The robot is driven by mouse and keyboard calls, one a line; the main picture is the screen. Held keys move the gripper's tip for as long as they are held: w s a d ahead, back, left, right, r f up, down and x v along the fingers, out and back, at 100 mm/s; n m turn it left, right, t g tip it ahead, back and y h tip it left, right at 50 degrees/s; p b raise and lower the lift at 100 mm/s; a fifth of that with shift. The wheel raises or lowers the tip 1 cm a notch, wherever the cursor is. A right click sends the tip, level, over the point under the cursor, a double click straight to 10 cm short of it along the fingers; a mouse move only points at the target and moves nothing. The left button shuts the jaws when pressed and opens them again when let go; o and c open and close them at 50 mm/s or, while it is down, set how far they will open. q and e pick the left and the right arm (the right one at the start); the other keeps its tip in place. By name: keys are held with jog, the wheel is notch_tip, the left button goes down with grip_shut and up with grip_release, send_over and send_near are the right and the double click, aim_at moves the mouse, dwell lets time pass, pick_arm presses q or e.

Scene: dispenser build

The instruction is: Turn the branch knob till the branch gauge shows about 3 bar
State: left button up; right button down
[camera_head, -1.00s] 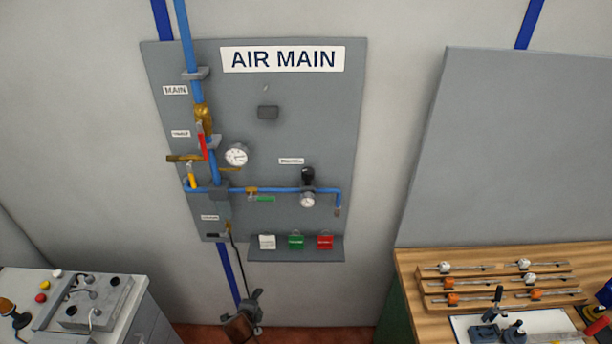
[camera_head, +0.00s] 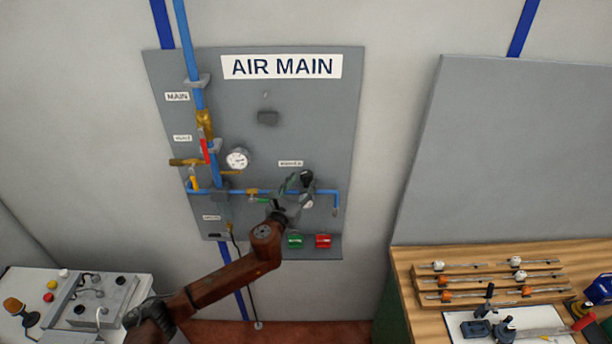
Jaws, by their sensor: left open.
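The black branch knob (camera_head: 307,176) sits above the blue branch pipe on the grey AIR MAIN panel. The branch gauge (camera_head: 309,203) is just below it, small and partly covered by my gripper; its reading cannot be made out. My left gripper (camera_head: 297,185) is open, just left of and below the knob in the picture. I cannot tell whether a finger touches the knob. My right gripper is not in view.
A larger white gauge (camera_head: 237,159) and a red-handled valve (camera_head: 205,150) are on the main pipe at left. A green-handled valve (camera_head: 262,200) is on the branch pipe. Green (camera_head: 295,242) and red (camera_head: 323,241) tags hang on the lower ledge. A wooden bench (camera_head: 405,262) stands right.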

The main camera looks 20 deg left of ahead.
aim_at(304, 180)
pick_arm(q)
jog(key=shift+w+d, duration=0.15)
jog(key=shift+w, duration=0.9)
jog(key=shift+w+d, duration=0.1)
jog(key=shift+w, duration=0.95)
jog(key=shift+c, duration=0.2)
jog(key=c, duration=1.1)
